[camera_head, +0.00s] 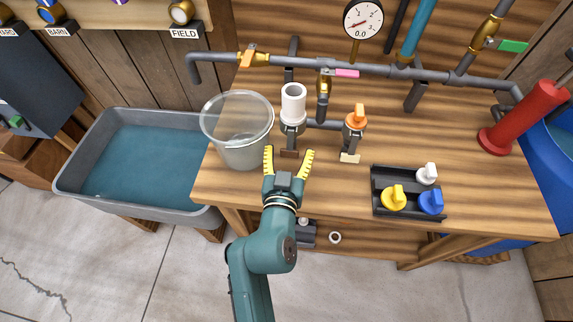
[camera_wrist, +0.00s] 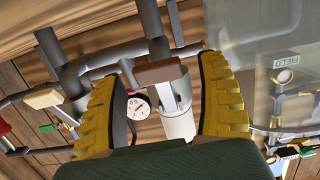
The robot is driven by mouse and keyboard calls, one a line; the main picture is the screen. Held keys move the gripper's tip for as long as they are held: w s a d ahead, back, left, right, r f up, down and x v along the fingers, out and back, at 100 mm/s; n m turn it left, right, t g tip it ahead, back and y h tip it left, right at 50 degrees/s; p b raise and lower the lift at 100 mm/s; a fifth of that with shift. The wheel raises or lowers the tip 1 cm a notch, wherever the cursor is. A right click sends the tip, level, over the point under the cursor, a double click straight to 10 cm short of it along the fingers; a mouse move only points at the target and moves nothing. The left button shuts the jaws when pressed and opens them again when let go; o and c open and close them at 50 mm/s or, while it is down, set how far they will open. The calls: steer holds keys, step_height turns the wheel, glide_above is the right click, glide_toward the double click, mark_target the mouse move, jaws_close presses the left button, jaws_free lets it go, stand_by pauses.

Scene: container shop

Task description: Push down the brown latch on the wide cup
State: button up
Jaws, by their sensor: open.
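The wide cup (camera_head: 293,104) is a white cylinder standing upright on a grey pipe fitting at the bench's middle. Its brown latch (camera_head: 289,153) sticks out low at the front, just above the bench. My gripper (camera_head: 288,159) is open and empty, its yellow fingertips spread to the left and right of the latch. In the wrist view, the brown latch (camera_wrist: 158,72) shows between the two fingers, with the white cup (camera_wrist: 177,118) beyond it. Whether a finger touches the latch, I cannot tell.
A clear bucket (camera_head: 241,149) stands close left of my gripper. Right of the cup is a fitting with an orange valve (camera_head: 355,117) and a cream latch (camera_head: 349,158). A black tray (camera_head: 386,181) holds yellow, blue and white knobs. Pipes (camera_head: 376,69) run behind.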

steer(key=v, duration=1.1)
steer(key=shift+s+f, duration=0.1)
